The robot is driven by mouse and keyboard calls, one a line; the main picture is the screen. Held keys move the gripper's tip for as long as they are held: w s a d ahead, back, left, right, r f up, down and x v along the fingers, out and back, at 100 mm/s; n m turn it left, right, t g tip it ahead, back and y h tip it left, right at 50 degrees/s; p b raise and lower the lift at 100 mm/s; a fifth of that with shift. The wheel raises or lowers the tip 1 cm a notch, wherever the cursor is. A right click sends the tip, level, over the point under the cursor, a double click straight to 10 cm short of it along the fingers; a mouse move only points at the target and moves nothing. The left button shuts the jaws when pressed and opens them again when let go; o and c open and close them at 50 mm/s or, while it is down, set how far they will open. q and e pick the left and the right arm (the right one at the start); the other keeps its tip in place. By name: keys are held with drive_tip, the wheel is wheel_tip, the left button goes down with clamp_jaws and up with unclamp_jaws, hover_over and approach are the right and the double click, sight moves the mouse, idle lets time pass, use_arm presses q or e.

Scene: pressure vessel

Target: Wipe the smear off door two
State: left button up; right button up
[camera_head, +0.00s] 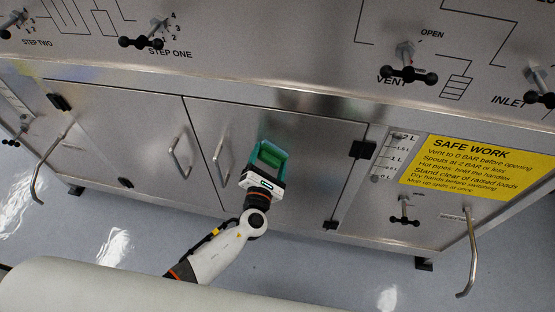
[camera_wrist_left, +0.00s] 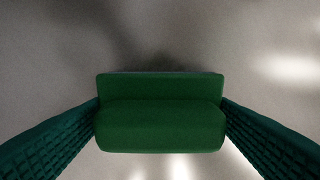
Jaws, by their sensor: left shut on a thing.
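My left gripper (camera_head: 269,157) is in front of the right-hand cabinet door (camera_head: 315,150) in the head view, near that door's handle (camera_head: 222,156). It is shut on a green block, like a sponge (camera_wrist_left: 160,125). In the left wrist view the block sits between the two ribbed teal fingers, its far side towards a grey metal surface. I cannot tell whether it touches the door. A dark blurred patch lies on the surface beyond the block; it may be shadow or smear. No clear smear shows in the head view. My right gripper is not in view.
A left-hand door (camera_head: 130,130) with its own handle (camera_head: 180,158) is beside it. Black-knobbed valves such as VENT (camera_head: 408,70) line the panel above. A yellow safety sign (camera_head: 465,168) and a bent spout pipe (camera_head: 470,255) are at right. The floor below is clear.

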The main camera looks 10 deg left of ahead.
use_arm(q)
drive_tip(key=a, duration=0.4)
idle(0.3)
drive_tip(key=s+p, duration=0.1)
drive_tip(key=s, duration=0.5)
idle(0.4)
drive_tip(key=shift+s+a, duration=0.1)
drive_tip(key=shift+s+a, duration=0.1)
drive_tip(key=shift+s, duration=1.35)
